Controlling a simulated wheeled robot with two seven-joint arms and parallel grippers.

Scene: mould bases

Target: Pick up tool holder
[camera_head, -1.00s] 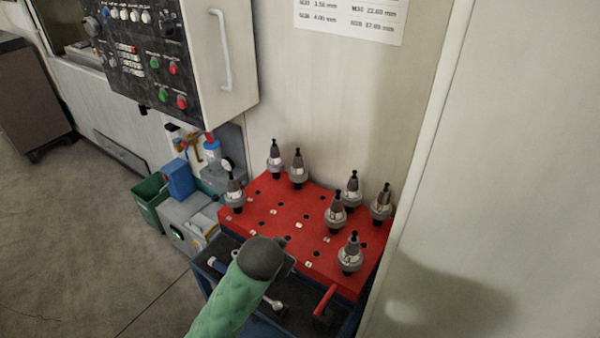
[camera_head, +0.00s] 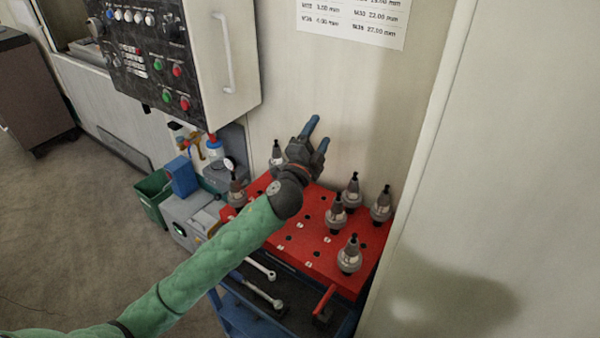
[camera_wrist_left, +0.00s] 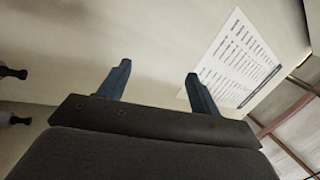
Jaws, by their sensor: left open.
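Several grey tool holders with black tips stand upright in holes of a red tray (camera_head: 305,240) on a blue cart. On the right are tool holders (camera_head: 351,190), (camera_head: 381,205), (camera_head: 336,214) and, nearest, (camera_head: 349,256). On the left one tool holder (camera_head: 236,190) and a farther one (camera_head: 276,155) show. My left gripper (camera_head: 314,133) is open and empty above the tray's back left part, its blue fingers towards the wall. It hides part of the tray. In the left wrist view the fingers (camera_wrist_left: 158,85) are apart, and two black tool-holder tips (camera_wrist_left: 14,72) show at the left edge.
A wall with a paper chart (camera_head: 355,18) stands behind the tray. A control panel (camera_head: 145,50) with a handle overhangs at upper left. Wrenches (camera_head: 262,297) lie on the cart's lower shelf. A green bin (camera_head: 152,195) and a blue box stand left of the cart.

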